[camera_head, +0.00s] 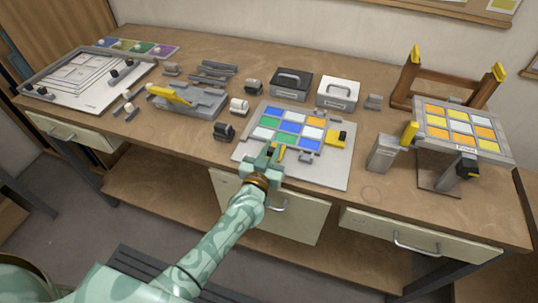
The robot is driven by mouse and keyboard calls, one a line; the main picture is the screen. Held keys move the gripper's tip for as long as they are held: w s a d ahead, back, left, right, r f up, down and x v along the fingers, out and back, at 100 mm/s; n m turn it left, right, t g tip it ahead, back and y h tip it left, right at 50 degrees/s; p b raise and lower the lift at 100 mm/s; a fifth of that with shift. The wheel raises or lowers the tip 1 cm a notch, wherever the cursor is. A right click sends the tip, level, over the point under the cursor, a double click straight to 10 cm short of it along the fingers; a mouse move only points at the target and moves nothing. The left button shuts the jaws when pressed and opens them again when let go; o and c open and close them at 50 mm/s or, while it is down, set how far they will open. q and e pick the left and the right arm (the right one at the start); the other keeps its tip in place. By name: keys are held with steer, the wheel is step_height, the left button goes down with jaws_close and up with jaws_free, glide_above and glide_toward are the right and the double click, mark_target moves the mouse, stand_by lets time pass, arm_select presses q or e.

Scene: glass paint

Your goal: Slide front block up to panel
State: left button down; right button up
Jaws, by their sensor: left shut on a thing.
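My left gripper (272,157) reaches in from the front and is shut at the panel's front edge. A small block with a yellow part (279,152) shows between its fingers; it looks like the front block. The fingers hide most of it, so I cannot tell if it touches the panel. A yellow block (338,136) sits at the panel's right side. My right gripper is not in view.
A small grey piece (306,157) lies just right of my gripper. A dark roller-like piece (224,131) stands left of the board. A grey holder (383,153) and a second glass panel (460,127) on a stand are to the right. Black (291,84) and white (338,93) cases stand behind.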

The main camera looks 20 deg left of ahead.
arm_select(q)
steer(key=c, duration=1.3)
jaws_free()
steer(key=shift+w, duration=0.1)
steer(key=shift+s+a+p, duration=0.15)
steer(key=shift+s+p, duration=0.5)
steer(key=shift+s, duration=3.45)
steer(key=shift+s+a+p, duration=0.15)
steer(key=shift+s+p, duration=0.45)
steer(key=shift+s, duration=3.45)
